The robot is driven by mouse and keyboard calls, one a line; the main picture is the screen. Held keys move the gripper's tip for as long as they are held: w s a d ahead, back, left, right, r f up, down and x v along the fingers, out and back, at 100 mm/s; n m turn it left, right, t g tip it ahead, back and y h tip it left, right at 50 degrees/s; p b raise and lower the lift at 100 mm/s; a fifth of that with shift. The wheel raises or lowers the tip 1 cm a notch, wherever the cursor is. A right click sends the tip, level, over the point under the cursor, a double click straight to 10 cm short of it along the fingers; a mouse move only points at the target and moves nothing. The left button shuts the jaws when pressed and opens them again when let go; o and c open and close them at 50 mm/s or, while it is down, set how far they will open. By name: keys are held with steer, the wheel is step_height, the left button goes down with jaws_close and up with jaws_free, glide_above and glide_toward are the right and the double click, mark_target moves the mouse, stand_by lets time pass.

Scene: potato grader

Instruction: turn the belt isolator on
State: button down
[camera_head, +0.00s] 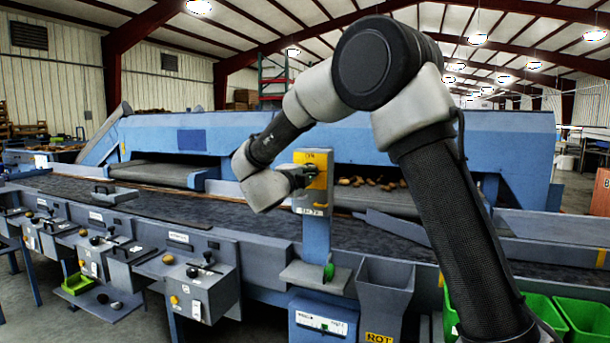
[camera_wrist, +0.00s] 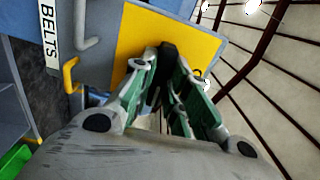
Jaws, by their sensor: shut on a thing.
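The belt isolator is a grey box (camera_head: 300,208) on a blue post, with a yellow face plate (camera_head: 318,160), a mark at its top that looks like "ON", and a label at its bottom. The label reads "BELTS" (camera_wrist: 49,32) in the wrist view. My gripper (camera_wrist: 165,72) is at the yellow plate with its green-padded fingers closed around the black handle (camera_wrist: 168,50). In the head view my gripper (camera_head: 303,178) hides most of the handle. I cannot tell the handle's exact angle.
A grey hook (camera_wrist: 88,30) and a yellow loop (camera_wrist: 70,75) sit beside the plate. A dark belt (camera_head: 180,212) runs behind; control boxes (camera_head: 200,285) line the left.

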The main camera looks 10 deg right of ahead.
steer(key=shift+f+n, duration=0.1)
steer(key=shift+n, duration=8.5)
steer(key=c, duration=1.4)
jaws_free()
steer(key=v, duration=1.2)
